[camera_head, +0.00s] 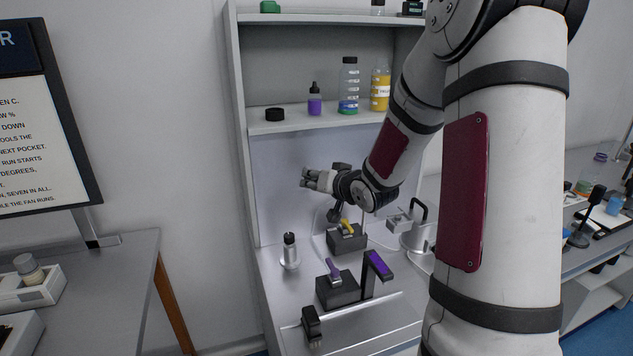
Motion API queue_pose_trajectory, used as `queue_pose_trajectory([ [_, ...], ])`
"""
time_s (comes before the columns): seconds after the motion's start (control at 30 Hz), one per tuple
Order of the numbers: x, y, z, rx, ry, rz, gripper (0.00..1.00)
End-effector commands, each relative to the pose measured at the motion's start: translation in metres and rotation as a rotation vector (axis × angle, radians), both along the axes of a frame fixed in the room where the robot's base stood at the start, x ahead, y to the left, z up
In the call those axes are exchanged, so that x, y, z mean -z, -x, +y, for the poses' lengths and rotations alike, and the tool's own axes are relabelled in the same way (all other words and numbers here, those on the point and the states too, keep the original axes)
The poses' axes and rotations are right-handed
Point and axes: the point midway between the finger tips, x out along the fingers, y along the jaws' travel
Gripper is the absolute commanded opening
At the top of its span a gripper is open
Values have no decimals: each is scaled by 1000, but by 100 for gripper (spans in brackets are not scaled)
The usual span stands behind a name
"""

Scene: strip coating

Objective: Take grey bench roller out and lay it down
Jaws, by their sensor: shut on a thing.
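My gripper (306,178) reaches in from the right over the bench, pointing left, above the black block with the yellow-handled tool. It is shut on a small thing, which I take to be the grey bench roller. The roller hardly stands out from the grey fingers at this size, so its shape and tilt cannot be told. Two black blocks stand on the bench below: one (348,243) holds a yellow-handled tool (347,226), the nearer one (338,293) a purple-handled tool (333,270).
A grey cylinder with a dark top (290,252) stands at the left of the bench. A purple-topped black stand (379,264) and a black item (312,325) are nearer. Bottles line the shelf (330,122) above. My arm hides much of the right side.

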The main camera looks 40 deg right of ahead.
Motion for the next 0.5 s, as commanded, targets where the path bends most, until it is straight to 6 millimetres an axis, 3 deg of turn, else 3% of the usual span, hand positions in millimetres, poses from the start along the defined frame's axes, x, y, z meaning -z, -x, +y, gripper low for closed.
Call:
queue_pose_trajectory([
  [0.5, 0, 13, 3, 0, 0, 0, 0],
])
